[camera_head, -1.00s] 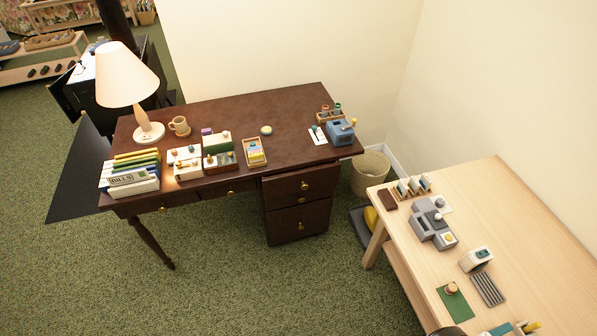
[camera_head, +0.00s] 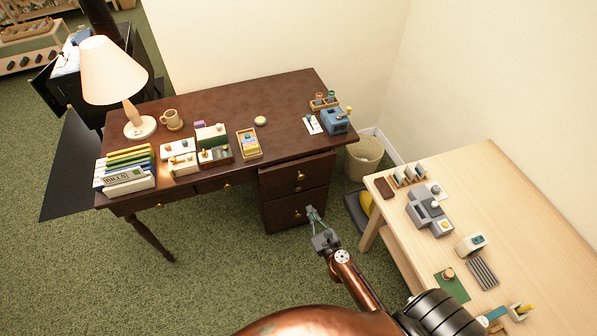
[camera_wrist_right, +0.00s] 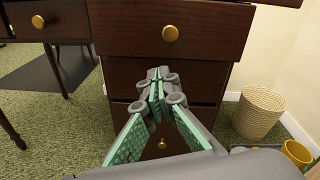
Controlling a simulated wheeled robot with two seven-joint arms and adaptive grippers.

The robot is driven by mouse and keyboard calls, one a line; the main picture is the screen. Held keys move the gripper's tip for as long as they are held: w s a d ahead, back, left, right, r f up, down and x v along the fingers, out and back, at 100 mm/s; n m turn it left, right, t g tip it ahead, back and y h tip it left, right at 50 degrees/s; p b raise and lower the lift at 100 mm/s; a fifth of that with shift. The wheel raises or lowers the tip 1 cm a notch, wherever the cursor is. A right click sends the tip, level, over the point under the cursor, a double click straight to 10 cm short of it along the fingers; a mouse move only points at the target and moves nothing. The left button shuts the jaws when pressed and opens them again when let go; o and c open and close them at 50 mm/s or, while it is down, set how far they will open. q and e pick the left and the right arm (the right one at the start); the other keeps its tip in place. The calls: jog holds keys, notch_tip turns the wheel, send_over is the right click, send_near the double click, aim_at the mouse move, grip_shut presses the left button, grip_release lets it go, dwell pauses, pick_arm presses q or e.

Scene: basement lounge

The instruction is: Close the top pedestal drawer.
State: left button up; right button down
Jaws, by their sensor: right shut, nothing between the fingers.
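The top pedestal drawer (camera_head: 285,182) of the dark brown desk sticks out a little from the pedestal. Its round brass knob (camera_head: 300,175) faces the room. In the right wrist view the drawer front (camera_wrist_right: 120,30) and knob (camera_wrist_right: 170,33) are near the top of the picture. My right gripper (camera_head: 313,211) is shut and empty. It is in front of the pedestal and appears lower than the top knob, near the lower drawer (camera_head: 285,213) in the picture. Its closed fingertips (camera_wrist_right: 158,82) show below the top drawer in the wrist view. My left gripper is not in view.
A light wood table (camera_head: 450,190) with small objects stands at the right. A wicker basket (camera_head: 363,156) sits beside the pedestal. The desktop (camera_head: 220,110) holds a lamp (camera_head: 115,75), books, a mug and boxes. Green carpet (camera_head: 220,260) is clear in front of the desk.

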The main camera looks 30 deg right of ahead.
notch_tip(320, 180, up, 7)
jog(key=w+m, duration=0.2)
jog(key=m, duration=0.2)
jog(key=t, duration=0.1)
send_near(296, 166)
jog(key=shift+h, duration=0.4)
jog(key=x, duration=0.2)
jog(key=b+x, duration=0.1)
jog(key=x, duration=0.2)
jog(key=shift+w+a+b, duration=0.15)
jog(key=shift+w+b, duration=0.2)
jog(key=shift+w, duration=0.6)
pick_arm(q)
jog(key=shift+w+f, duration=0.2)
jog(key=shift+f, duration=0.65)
